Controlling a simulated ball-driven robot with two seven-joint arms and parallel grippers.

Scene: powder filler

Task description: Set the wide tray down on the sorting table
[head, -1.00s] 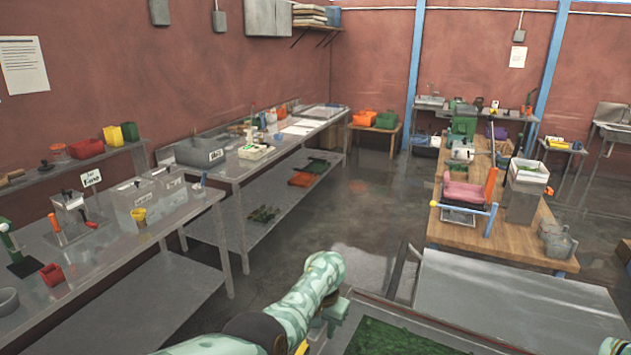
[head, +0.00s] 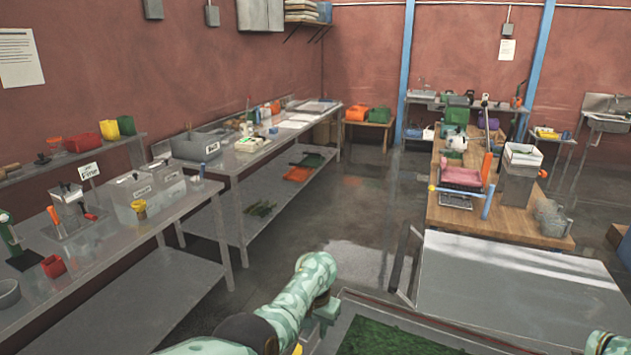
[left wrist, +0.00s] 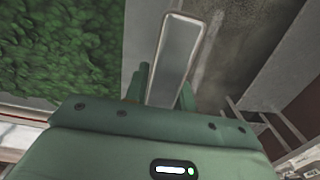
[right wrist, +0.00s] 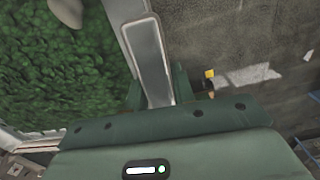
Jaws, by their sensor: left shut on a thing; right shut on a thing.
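The wide tray (head: 338,331) shows at the bottom of the head view, partly cut off, with a grey rim and a bumpy green filling (head: 385,338). My left gripper (head: 326,312) is at its left end. In the left wrist view its fingers (left wrist: 163,92) are shut on a grey handle (left wrist: 176,52) of the tray. In the right wrist view my right gripper (right wrist: 157,94) is shut on the other handle (right wrist: 148,58). A bare, grey-topped table (head: 515,285), possibly the sorting table, stands just beyond the tray to the right.
A long metal bench (head: 150,215) with bins and tools runs along the left wall. A wooden table (head: 450,212) with several items stands behind the grey-topped table. Wet-looking open floor (head: 345,220) lies between them.

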